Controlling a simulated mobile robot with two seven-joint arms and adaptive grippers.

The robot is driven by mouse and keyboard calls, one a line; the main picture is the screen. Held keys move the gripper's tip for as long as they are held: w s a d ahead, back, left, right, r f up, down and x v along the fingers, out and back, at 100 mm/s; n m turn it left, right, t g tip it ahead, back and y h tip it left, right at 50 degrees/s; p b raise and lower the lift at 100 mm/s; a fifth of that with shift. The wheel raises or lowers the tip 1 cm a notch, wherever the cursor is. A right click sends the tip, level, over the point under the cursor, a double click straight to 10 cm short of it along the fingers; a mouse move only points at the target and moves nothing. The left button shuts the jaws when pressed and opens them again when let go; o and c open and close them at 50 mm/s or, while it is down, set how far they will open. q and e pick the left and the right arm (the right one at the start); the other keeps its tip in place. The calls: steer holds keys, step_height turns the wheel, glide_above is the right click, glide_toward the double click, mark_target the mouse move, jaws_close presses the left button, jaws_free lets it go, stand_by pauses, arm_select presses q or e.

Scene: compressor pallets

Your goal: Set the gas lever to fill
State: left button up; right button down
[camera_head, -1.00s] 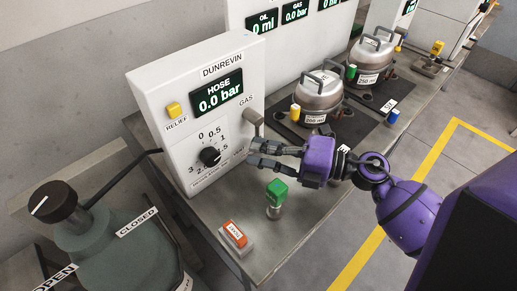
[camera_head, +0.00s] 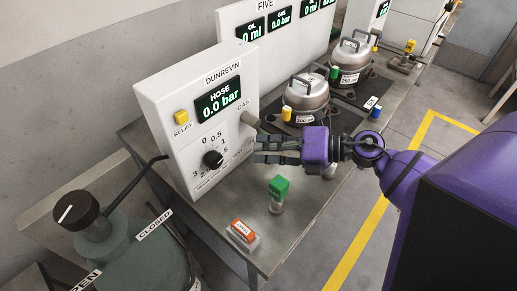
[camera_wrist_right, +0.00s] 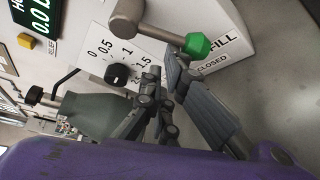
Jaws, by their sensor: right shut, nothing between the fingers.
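The gas lever (camera_head: 250,118) is a grey stub on the white Dunrevin panel (camera_head: 180,90), beside the GAS label. In the right wrist view the lever (camera_wrist_right: 150,28) is a grey bar ending in a green knob, and the knob sits by the FILL and CLOSED lettering. My right gripper (camera_head: 257,147) is just below the lever in the head view, fingers pointing left at the panel. It is shut and empty; in the wrist view its fingertips (camera_wrist_right: 163,62) are close below the green knob, and I cannot tell whether they touch it. My left gripper is out of view.
The panel has a black dial (camera_head: 213,159) and a yellow relief button (camera_head: 181,116). A green-topped post (camera_head: 278,187) and an orange switch (camera_head: 242,230) stand on the bench in front. A gas cylinder (camera_head: 105,250) stands at left, and compressors (camera_head: 306,98) stand behind.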

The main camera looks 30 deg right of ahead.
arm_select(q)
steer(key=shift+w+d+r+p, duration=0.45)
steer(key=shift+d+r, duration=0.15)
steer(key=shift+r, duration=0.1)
arm_select(e)
steer(key=shift+w+d+n+h, duration=0.2)
steer(key=shift+d+n+h, duration=0.1)
steer(key=shift+d+n, duration=0.3)
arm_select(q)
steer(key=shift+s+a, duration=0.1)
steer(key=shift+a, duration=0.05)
arm_select(e)
steer(key=shift+d, duration=0.2)
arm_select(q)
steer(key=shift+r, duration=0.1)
arm_select(e)
steer(key=shift+d+r, duration=0.1)
steer(key=shift+d, duration=0.05)
